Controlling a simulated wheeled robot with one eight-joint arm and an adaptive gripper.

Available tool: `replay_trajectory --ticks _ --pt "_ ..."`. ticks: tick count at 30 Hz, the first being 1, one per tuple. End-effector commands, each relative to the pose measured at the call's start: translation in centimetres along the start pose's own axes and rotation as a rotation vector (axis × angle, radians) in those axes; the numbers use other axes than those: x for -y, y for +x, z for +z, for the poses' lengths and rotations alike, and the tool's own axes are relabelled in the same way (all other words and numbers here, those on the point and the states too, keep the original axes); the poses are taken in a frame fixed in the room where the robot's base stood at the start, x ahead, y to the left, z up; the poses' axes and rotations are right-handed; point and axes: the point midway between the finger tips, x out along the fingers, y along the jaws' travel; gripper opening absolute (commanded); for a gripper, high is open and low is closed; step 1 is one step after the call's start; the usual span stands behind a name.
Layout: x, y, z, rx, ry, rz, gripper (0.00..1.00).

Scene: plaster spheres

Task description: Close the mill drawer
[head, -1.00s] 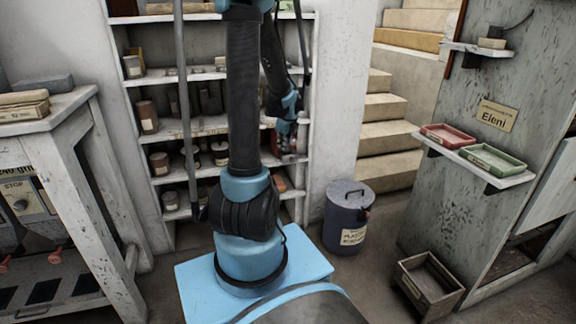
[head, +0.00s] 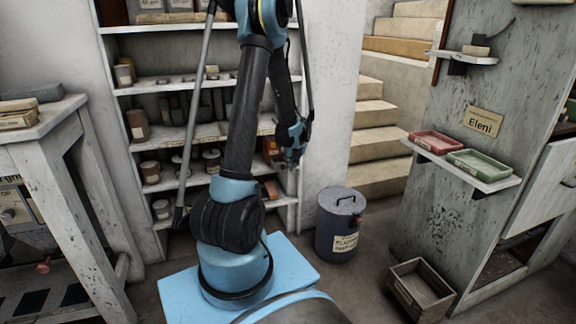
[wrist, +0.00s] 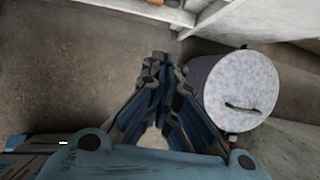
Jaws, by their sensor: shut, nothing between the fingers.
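No label in view names the mill drawer. A pale drawer-like front (head: 540,195) with a dark handle shows at the right edge of the head view, on the grey cabinet; it seems to stand out from the cabinet, but how far I cannot tell. My gripper (head: 290,160) hangs in front of the shelves, well left of that front. In the wrist view my gripper (wrist: 160,58) has its fingertips together and empty, above bare floor. The drawer front does not show in the wrist view.
A grey lidded bin (head: 340,225) stands right of my arm; its lid (wrist: 240,88) is close in the wrist view. An open wooden crate (head: 415,300) lies on the floor. A wall shelf (head: 485,182) holds red and green trays. A worktable (head: 40,120) stands left.

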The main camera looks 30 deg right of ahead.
Motion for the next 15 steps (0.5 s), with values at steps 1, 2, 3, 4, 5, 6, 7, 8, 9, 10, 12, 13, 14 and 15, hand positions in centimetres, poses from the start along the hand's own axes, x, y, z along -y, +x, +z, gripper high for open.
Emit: replay_trajectory --ticks 1,2,3,4,5,6,7,8,9,10,12,13,14,15 --pt "0.1 0.6 0.1 0.000 -0.001 0.000 0.00" --pt "0.1 1.0 0.1 0.000 -0.001 0.000 0.00" --pt "0.0 1.4 0.0 0.000 -0.001 0.000 0.00" --pt "0.0 1.8 0.0 0.000 -0.001 0.000 0.00" --pt "0.0 2.1 0.0 0.000 -0.001 0.000 0.00" --pt "0.1 2.5 0.0 0.000 -0.001 0.000 0.00" --pt "0.0 2.9 0.0 0.000 -0.001 0.000 0.00" --pt "0.0 3.2 0.0 0.000 -0.001 0.000 0.00" --pt "0.0 3.7 0.0 0.000 0.000 0.000 0.00" --pt "0.0 4.0 0.0 0.000 0.000 0.000 0.00" --pt "0.0 4.8 0.0 0.000 0.000 0.000 0.00" --pt "0.1 5.2 0.0 0.000 0.000 0.000 0.00" --pt "0.1 5.5 0.0 0.000 0.000 0.000 0.00" --pt "0.1 6.0 0.0 0.000 0.000 0.000 0.00"
